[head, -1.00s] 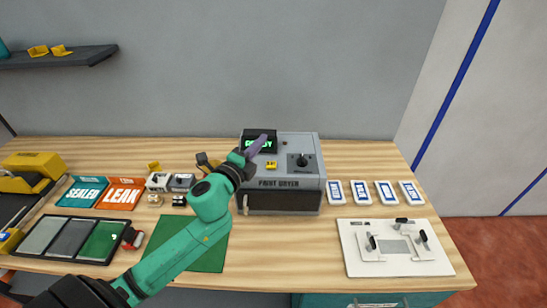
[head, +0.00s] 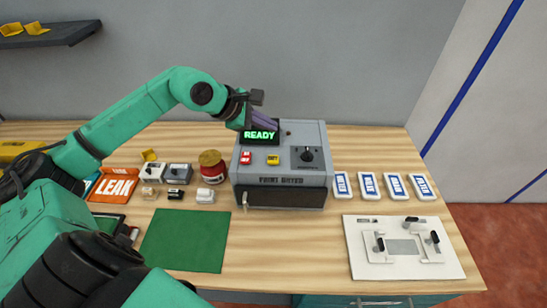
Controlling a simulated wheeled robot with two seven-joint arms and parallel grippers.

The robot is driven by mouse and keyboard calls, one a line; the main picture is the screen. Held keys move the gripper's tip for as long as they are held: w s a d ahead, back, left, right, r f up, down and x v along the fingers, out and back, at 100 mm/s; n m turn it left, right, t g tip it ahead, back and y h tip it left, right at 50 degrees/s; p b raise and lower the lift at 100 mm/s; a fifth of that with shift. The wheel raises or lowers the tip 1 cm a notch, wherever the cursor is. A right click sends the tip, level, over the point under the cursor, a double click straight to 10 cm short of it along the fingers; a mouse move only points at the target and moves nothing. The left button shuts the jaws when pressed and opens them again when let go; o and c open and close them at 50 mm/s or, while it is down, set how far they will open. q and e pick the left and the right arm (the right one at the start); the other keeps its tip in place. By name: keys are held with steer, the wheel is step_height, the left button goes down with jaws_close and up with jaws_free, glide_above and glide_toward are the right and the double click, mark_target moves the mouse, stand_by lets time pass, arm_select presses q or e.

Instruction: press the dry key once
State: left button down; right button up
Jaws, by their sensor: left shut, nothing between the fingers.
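The grey paint dryer (head: 282,182) stands at the back middle of the table. Its screen (head: 261,135) reads READY in green. Below the screen on its top are a red key (head: 246,158) and a yellow key (head: 273,159); their small labels are too small to read surely. A black knob (head: 307,155) sits to their right. My left gripper (head: 267,119) is shut and empty, its purple fingers at the top edge of the screen, behind the keys in the picture and apart from them. My right gripper is not in view.
A red jar with a gold lid (head: 212,172) stands left of the dryer, beside small switches and blocks. A green mat (head: 185,240) lies in front. Several blue-and-white cards (head: 368,185) and a white fixture plate (head: 403,270) lie at the right. The front middle of the table is clear.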

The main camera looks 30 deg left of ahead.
mark_target(269, 159)
arm_select(q)
step_height(269, 159, down, 8)
steer(key=b, duration=0.5)
steer(key=shift+f, duration=0.2)
steer(key=shift+w+a+f+b, duration=0.1)
steer(key=shift+f+b, duration=0.2)
steer(key=shift+r, duration=0.15)
stand_by(1.2)
steer(key=shift+f+b, duration=0.45)
steer(key=shift+b, duration=0.25)
steer(key=shift+f+b, duration=0.5)
steer(key=shift+b, duration=0.15)
stand_by(0.4)
steer(key=shift+r+p, duration=0.45)
steer(key=shift+r, duration=0.45)
